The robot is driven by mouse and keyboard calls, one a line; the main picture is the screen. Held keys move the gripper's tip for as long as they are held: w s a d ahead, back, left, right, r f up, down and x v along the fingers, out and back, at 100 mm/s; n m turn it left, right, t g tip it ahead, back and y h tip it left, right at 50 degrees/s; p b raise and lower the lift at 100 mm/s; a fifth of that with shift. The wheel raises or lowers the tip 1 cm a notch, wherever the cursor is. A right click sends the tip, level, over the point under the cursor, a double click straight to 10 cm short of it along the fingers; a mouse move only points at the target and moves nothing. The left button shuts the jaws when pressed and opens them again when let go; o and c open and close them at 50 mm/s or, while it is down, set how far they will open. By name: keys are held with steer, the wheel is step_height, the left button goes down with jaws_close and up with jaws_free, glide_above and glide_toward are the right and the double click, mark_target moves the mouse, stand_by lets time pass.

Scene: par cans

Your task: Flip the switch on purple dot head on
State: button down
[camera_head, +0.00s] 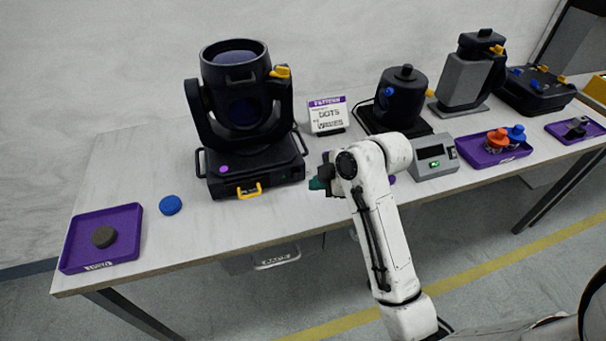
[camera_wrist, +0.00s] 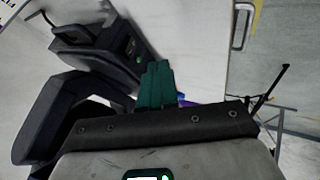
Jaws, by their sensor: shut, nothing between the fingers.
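The purple dot head (camera_head: 236,110) is a black moving-head lamp on the bench, with a purple dot (camera_head: 224,169) on its base. A yellow handle (camera_head: 249,191) is on the base's front, and a yellow knob (camera_head: 280,72) is at its upper right side. In the wrist view its base (camera_wrist: 95,50) lies at upper left, with a small green-marked spot (camera_wrist: 130,46) on its face. Which part is the switch is hard to tell. My gripper (camera_head: 318,184) has green fingers, shut and empty, just right of the base. They also show in the wrist view (camera_wrist: 158,82), apart from the green spot.
A purple tray (camera_head: 130,215) with a dark disc and a blue disc (camera_head: 170,205) are at left. A sign (camera_head: 327,115), a black canister (camera_head: 402,95), a grey meter box (camera_head: 434,158) and another purple tray (camera_head: 480,155) stand to the right. Bare bench lies in front of the lamp.

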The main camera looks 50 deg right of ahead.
mark_target(294, 176)
steer(key=x, duration=0.5)
steer(key=shift+w+d+r, duration=0.1)
steer(key=shift+w, duration=0.05)
steer(key=shift+w+d+r, duration=0.3)
steer(key=shift+w+d, duration=0.4)
steer(key=shift+w, duration=0.2)
steer(key=shift+w+d+p, duration=0.3)
steer(key=shift+w+d, duration=0.05)
steer(key=shift+w, duration=0.2)
steer(key=shift+r, duration=0.1)
steer(key=shift+w+d+r+g+p, duration=0.2)
steer(key=shift+w+r+g+p, duration=0.15)
steer(key=shift+p, duration=0.65)
steer(key=shift+f+y, duration=0.3)
steer(key=shift+f, duration=0.05)
steer(key=shift+r, duration=0.1)
